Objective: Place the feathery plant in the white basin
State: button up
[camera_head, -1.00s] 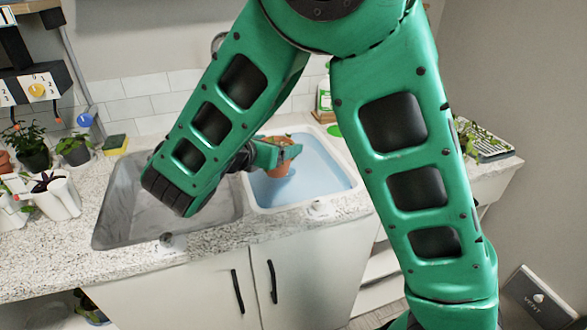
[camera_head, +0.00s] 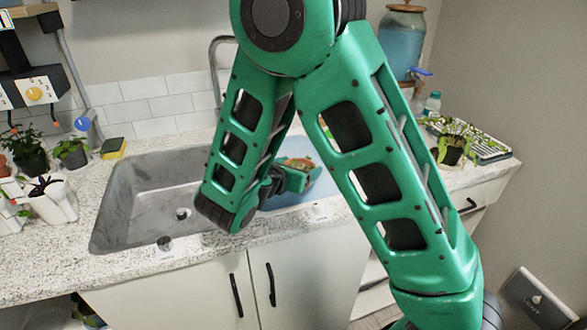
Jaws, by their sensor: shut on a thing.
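My gripper (camera_head: 296,178) is shut on the feathery plant (camera_head: 303,163). Only part of its orange-brown pot and a little green show, and my arm and gripper hide much of it. The white basin (camera_head: 325,184), with blue water inside, is the right-hand one of the two sink basins. The gripper and plant appear over this basin. My arm covers its left and right parts. I cannot tell whether the pot touches the water or the basin floor.
The grey metal basin (camera_head: 140,205) on the left is empty. Several potted plants (camera_head: 72,152) and a sponge (camera_head: 113,147) stand left of it. On the right are a leafy plant (camera_head: 453,140), a drying rack (camera_head: 490,148), a small bottle (camera_head: 432,103) and a blue dispenser (camera_head: 401,45). A tap (camera_head: 214,70) rises behind.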

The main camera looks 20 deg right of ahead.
jog(key=shift+f, duration=0.5)
jog(key=o, duration=1.6)
jog(key=shift+r, duration=0.5)
jog(key=v, duration=1.2)
